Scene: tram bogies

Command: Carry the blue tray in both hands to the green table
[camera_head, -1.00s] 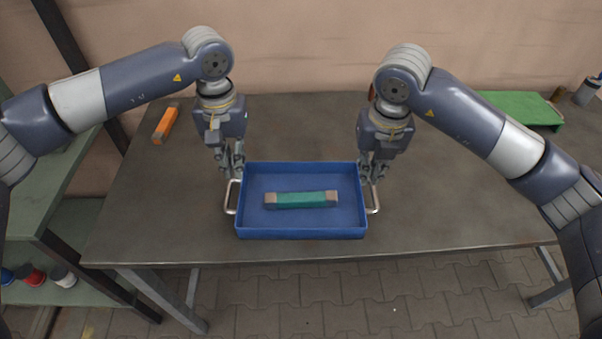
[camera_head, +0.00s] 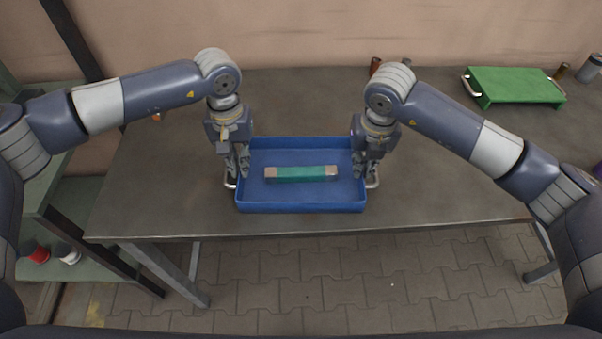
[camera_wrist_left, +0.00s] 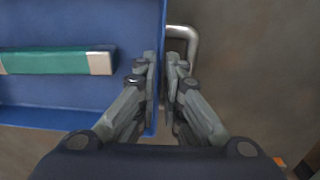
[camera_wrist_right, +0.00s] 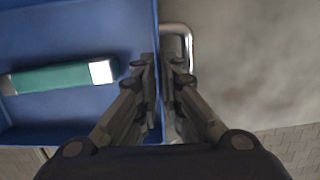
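The blue tray (camera_head: 301,207) lies flat on a dark metal workbench, with a silver handle at each short side. A teal bar (camera_head: 301,173) with pale ends lies inside it. My left gripper (camera_head: 238,174) is at the tray's left side wall. In the left wrist view its fingers (camera_wrist_left: 162,65) are close together, one each side of the wall, by the handle (camera_wrist_left: 185,38). My right gripper (camera_head: 366,170) straddles the right wall likewise; its fingers (camera_wrist_right: 158,68) also appear closed on it.
The workbench (camera_head: 160,190) is clear around the tray. A low green slab (camera_head: 515,84) with a silver handle stands at the back right, near small cylinders. A grey-green shelf unit (camera_head: 68,208) with red and white containers stands at the left. Paved floor lies in front.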

